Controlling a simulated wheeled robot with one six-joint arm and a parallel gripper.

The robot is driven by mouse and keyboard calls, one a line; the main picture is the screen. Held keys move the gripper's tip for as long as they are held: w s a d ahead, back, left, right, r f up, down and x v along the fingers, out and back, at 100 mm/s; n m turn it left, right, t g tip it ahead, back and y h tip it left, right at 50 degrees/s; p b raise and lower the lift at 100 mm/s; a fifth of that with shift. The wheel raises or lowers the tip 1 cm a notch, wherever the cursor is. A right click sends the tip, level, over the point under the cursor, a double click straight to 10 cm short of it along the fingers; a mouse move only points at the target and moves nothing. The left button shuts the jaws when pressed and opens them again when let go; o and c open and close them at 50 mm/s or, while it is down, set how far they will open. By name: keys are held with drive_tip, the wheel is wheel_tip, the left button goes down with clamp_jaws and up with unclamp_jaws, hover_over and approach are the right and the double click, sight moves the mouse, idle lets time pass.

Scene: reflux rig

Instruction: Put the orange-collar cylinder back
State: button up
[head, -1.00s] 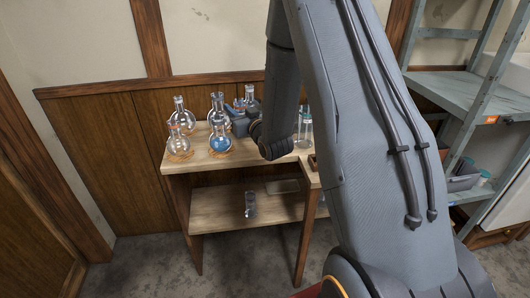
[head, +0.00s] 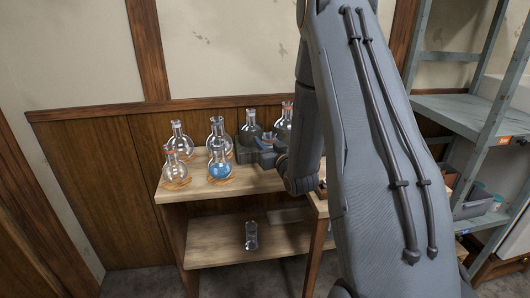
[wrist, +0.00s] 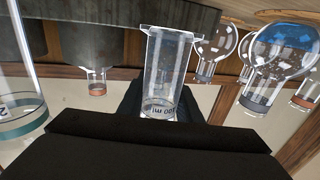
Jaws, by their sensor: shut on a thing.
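My gripper (head: 266,152) is above the wooden table's top (head: 238,187), at its back, to the right of the blue-filled flask. In the wrist view, which shows the flasks neck-down, a clear cylinder (wrist: 168,62) with "00 ml" print stands between dark gripper parts. My gripper is shut on this cylinder. A teal-banded cylinder (wrist: 18,95) is at the left edge of that view.
Round flasks, including a blue-filled one (head: 220,168), stand on orange rings left of my gripper. A clear vessel (head: 251,238) stands on the lower shelf (head: 215,246). Grey shelving (head: 470,108) is at right.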

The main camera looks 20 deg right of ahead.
drive_tip(key=shift+f, duration=1.95)
drive_tip(key=shift+f, duration=0.2)
drive_tip(key=o, duration=1.2)
drive_tip(key=shift+c, duration=0.2)
drive_tip(key=shift+r, duration=0.1)
